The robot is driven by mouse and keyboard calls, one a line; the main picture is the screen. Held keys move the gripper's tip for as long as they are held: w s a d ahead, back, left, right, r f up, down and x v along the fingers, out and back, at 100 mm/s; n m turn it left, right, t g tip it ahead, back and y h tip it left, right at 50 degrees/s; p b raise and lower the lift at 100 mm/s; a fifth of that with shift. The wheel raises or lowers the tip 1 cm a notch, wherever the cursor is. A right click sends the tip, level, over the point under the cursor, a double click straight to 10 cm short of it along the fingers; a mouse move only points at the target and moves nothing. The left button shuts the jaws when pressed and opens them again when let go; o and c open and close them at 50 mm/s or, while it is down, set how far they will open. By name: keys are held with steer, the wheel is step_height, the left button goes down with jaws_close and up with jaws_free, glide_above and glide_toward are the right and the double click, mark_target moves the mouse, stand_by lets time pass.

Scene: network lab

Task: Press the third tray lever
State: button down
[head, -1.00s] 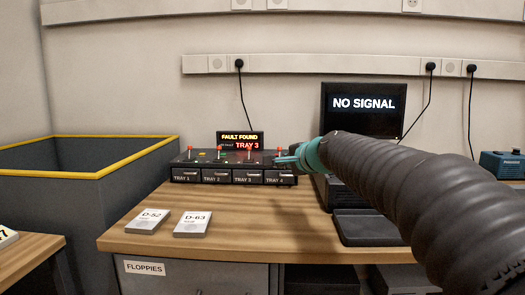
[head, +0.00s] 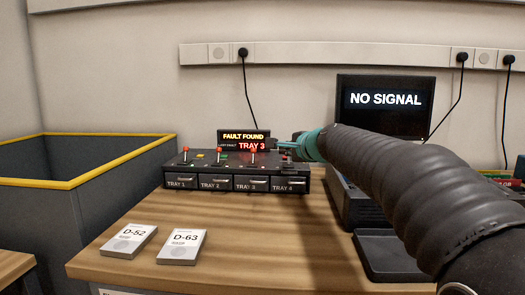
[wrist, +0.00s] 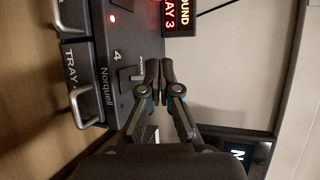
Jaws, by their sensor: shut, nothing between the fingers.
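The tray unit (head: 240,186) is a black box on the desk with several labelled drawers and a row of red-knobbed levers on top. The third lever (head: 253,151) stands above the drawer marked TRAY 3. The display (head: 244,140) behind it reads FAULT FOUND and TRAY 3. My gripper (head: 284,146) is shut and empty, over the unit's right end, right of the third lever. It hides the fourth lever. In the wrist view, my gripper (wrist: 160,66) is beside the unit's top (wrist: 125,50) near the mark 4; no red-knobbed lever shows there.
A monitor (head: 385,100) reading NO SIGNAL stands right of the unit, behind my arm. Two floppies, D-52 (head: 129,241) and D-63 (head: 182,246), lie on the desk (head: 270,235) in front. A dark bin (head: 50,165) with yellow edging is at the left.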

mark_target(272, 161)
steer(key=p+x, duration=0.1)
steer(key=x, duration=0.9)
steer(key=shift+p, duration=0.3)
steer(key=s+a, duration=0.2)
steer(key=shift+s+a+r+p, duration=0.15)
steer(key=shift+a+r+p, duration=0.15)
steer(key=shift+r+p, duration=0.1)
steer(key=shift+s+a, duration=0.15)
steer(key=shift+s, duration=0.05)
steer(key=shift+b, duration=0.55)
steer(key=shift+s+r+t+b, duration=0.1)
steer(key=shift+s+t+b, duration=0.15)
steer(key=shift+t+b, duration=0.9)
steer(key=shift+s+n+g+b, duration=0.25)
steer(key=shift+g+b, duration=0.2)
steer(key=shift+b, duration=1.1)
steer(key=shift+s+a+b, duration=0.1)
steer(key=shift+s+b, duration=0.15)
steer(key=shift+b, duration=0.1)
steer(key=shift+s+a+b, duration=0.1)
steer(key=shift+s+b, duration=0.2)
steer(key=shift+s, duration=0.4)
